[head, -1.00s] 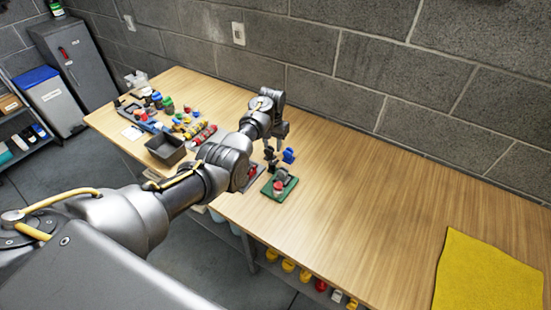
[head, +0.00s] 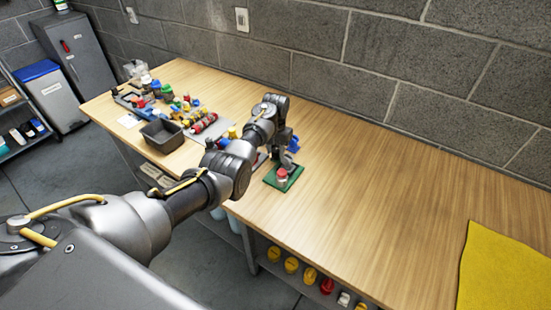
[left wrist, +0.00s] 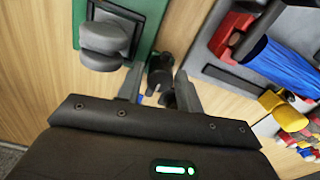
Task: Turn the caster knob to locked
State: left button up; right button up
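In the head view a green plate (head: 291,184) lies near the table's front edge, carrying a red-topped part (head: 282,174). My left gripper (head: 287,152) is just behind it, partly hidden by its own arm. In the left wrist view the green plate (left wrist: 80,12) is at the upper left, with a rounded grey part (left wrist: 103,42) on a square base. The two fingers of my left gripper (left wrist: 158,92) are apart. A black knob-like piece (left wrist: 160,68) shows between and beyond them; I cannot tell whether they touch it or whether it is the caster knob.
In the left wrist view, a grey panel (left wrist: 208,55) with a red block (left wrist: 230,35) and a blue piece (left wrist: 285,70) lies at the right. In the head view, a dark bin (head: 163,134) and several coloured parts stand to the left. The table's right side is clear up to a yellow cloth (head: 505,265).

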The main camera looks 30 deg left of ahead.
pick_arm(q)
jog(key=shift+f, duration=0.3)
jog(key=shift+r, duration=0.1)
pick_arm(e)
jog(key=shift+s+f, duration=0.2)
jog(key=shift+f, duration=0.1)
pick_arm(q)
jog(key=c, duration=0.7)
pick_arm(e)
jog(key=shift+d, duration=0.1)
